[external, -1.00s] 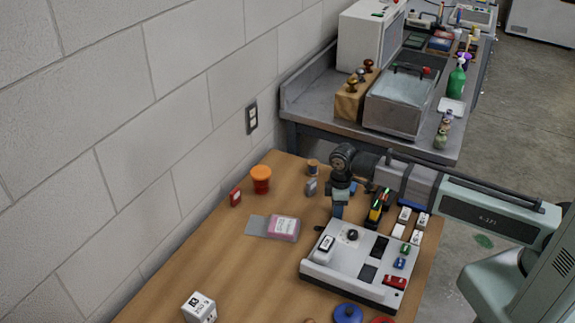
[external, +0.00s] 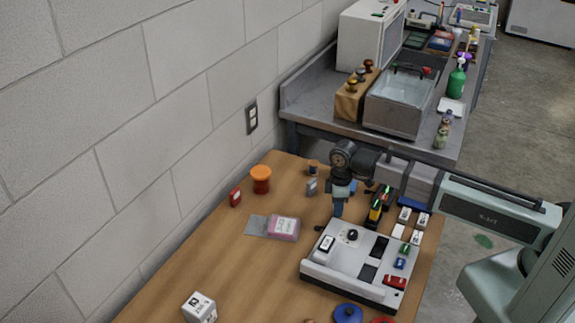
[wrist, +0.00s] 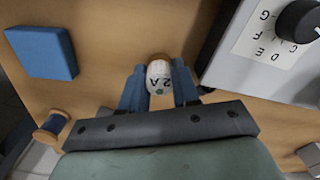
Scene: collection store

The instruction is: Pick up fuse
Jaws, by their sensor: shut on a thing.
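The fuse (wrist: 159,76) is a small white piece with a rounded end and "2A" printed on it, seen in the wrist view. My gripper (wrist: 159,84) has a blue finger on each side of it and is shut on it. In the external view my gripper (external: 338,210) points down at the table, just behind the back edge of the panel box. The fuse cannot be made out there. How far it is above the table is hard to tell.
The light grey panel box (external: 322,268) with a black knob (external: 351,235) is close to my gripper. A blue block (wrist: 40,52) and a spool (wrist: 50,130) stand on the other side. An orange-lidded jar (external: 261,180) and a pink-labelled box (external: 283,229) are farther left.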

